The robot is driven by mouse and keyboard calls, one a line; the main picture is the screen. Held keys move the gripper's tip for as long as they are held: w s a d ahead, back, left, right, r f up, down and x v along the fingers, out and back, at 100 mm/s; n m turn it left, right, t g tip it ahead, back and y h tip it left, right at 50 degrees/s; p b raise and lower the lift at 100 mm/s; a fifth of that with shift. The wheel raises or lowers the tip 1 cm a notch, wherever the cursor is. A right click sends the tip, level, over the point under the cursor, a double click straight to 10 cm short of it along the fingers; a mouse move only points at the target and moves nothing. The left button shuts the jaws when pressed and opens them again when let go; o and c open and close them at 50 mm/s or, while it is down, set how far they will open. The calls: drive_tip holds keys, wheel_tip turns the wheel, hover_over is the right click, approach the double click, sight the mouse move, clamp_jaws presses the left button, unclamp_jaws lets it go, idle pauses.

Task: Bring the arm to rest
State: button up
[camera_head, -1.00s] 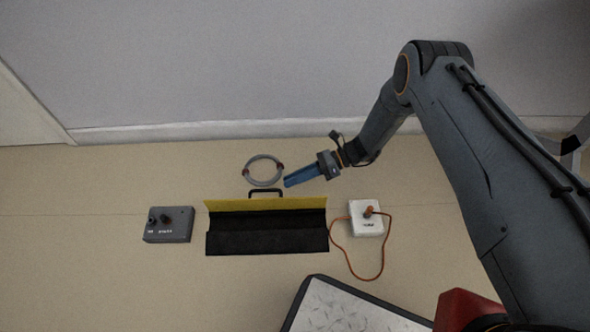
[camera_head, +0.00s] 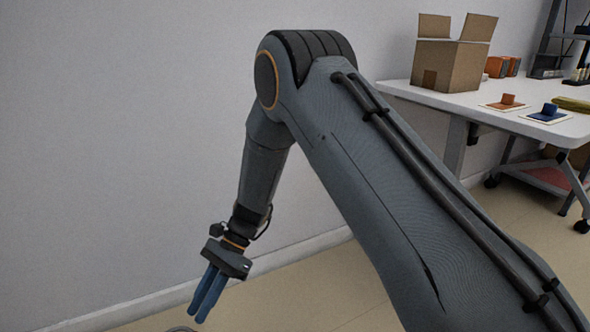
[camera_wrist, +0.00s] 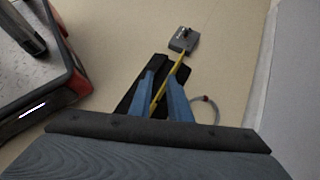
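My arm reaches out, bent at its elbow, and hangs down before the wall in the head view. My gripper (camera_head: 197,313) has blue fingers pointing down and left. It also shows in the wrist view (camera_wrist: 162,76), with a gap between the fingers and nothing held.
A grey box with knobs (camera_wrist: 184,40) and a grey cable ring (camera_wrist: 205,101) lie on the floor. A white table (camera_head: 488,112) stands at right with an open cardboard box (camera_head: 462,66) and small orange and blue items. A wall runs behind my arm.

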drive_tip(key=s+d+r+n+t+h, duration=0.2)
drive_tip(key=s+d+r+n, duration=0.2)
drive_tip(key=r, duration=0.4)
drive_tip(key=s+d+r+n+t+h, duration=0.1)
drive_tip(key=s+d+r+n, duration=0.25)
drive_tip(key=r, duration=0.55)
drive_tip(key=s+d+r+n+t+h+p, duration=0.1)
drive_tip(key=s+d+r+n+t, duration=0.25)
drive_tip(key=s+d, duration=0.2)
drive_tip(key=s+d+r+n+t, duration=0.2)
drive_tip(key=s+d+r+n, duration=0.2)
drive_tip(key=d, duration=0.3)
drive_tip(key=d+r+m+p, duration=0.2)
drive_tip(key=d+r+p, duration=0.5)
drive_tip(key=p, duration=0.5)
drive_tip(key=d+r+m+h+p, duration=0.1)
drive_tip(key=d+r+m+p, duration=0.1)
drive_tip(key=d+r+p, duration=0.5)
drive_tip(key=d+r+m+p, duration=0.2)
drive_tip(key=d+r+p, duration=0.5)
drive_tip(key=r+p, duration=0.8)
drive_tip(key=p, duration=0.4)
drive_tip(key=shift+w+m+h, duration=0.2)
drive_tip(key=shift+m+h, duration=0.1)
drive_tip(key=shift+h, duration=0.1)
